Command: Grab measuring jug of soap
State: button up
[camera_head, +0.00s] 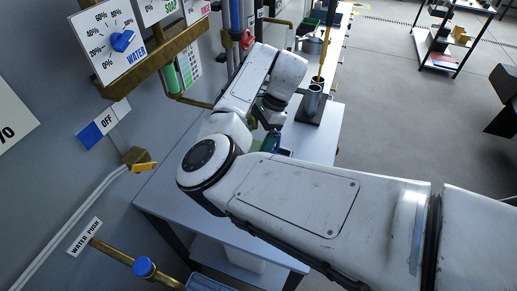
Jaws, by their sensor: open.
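My white arm reaches across the middle of the view and bends down over the bench (172,180). My gripper (268,118), dark and small, hangs below the wrist and is open. Its fingertips are partly hidden by my arm. A green, see-through vessel (268,143), which looks like the measuring jug of soap, stands on the bench just below the gripper. My arm covers much of it, so I cannot tell whether the fingers are around it or above it.
A metal cylinder (313,98) on a dark stand is right of the gripper. On the left wall are a WATER dial (122,41), an OFF switch panel (103,122), brass pipes and a blue push knob (143,266). Open floor lies to the right.

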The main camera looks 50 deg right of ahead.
jog(key=c, duration=1.6)
jog(key=shift+r, duration=0.3)
